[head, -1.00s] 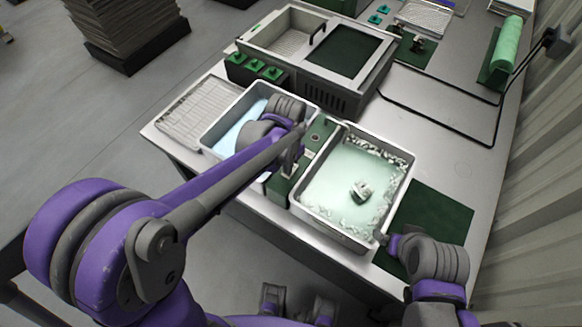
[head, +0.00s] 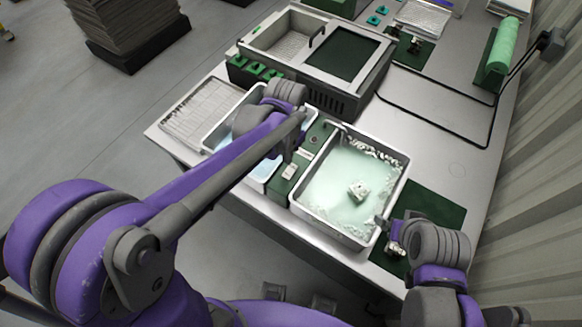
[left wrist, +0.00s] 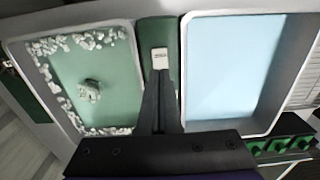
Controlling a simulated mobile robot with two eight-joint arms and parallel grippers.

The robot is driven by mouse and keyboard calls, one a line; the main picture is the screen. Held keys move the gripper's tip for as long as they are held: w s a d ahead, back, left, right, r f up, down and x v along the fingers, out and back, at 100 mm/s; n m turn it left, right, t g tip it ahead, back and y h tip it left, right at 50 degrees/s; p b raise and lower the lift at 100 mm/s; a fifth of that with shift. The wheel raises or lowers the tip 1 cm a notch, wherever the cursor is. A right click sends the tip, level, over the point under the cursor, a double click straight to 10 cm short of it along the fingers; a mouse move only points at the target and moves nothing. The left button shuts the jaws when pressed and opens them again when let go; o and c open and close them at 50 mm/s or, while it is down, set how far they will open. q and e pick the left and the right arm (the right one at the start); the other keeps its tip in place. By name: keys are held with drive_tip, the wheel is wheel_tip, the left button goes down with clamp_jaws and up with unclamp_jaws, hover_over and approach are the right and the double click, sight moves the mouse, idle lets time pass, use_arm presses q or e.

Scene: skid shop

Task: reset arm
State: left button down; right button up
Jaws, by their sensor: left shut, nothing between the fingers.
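My left gripper (head: 288,153) hangs over the green strip (head: 318,136) between the two trays. In the left wrist view its dark fingers (left wrist: 160,98) are together, with nothing between them, pointing at a small white labelled block (left wrist: 160,58) on that strip. My right gripper (head: 387,228) is at the near right corner of the foamy tray; its fingers are too small to read. A small metallic piece shows beside it, and I cannot tell whether they touch.
The foamy pale-green tray (head: 299,205) contains a metallic part (head: 358,190). The blue-liquid tray (head: 213,133) is partly behind my left arm.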

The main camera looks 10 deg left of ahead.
idle(0.4)
use_arm(q)
drive_tip(key=s+a+r+n+t, duration=0.1)
drive_tip(key=s+a+n+t, duration=0.1)
drive_tip(key=s, duration=0.4)
drive_tip(key=s+a+r+n+t, duration=0.1)
drive_tip(key=s+a+n+t, duration=0.1)
drive_tip(key=s, duration=0.5)
drive_tip(key=a+t, duration=0.1)
drive_tip(key=a, duration=0.1)
drive_tip(key=shift+a+r+t, duration=0.3)
drive_tip(key=shift+a, duration=0.05)
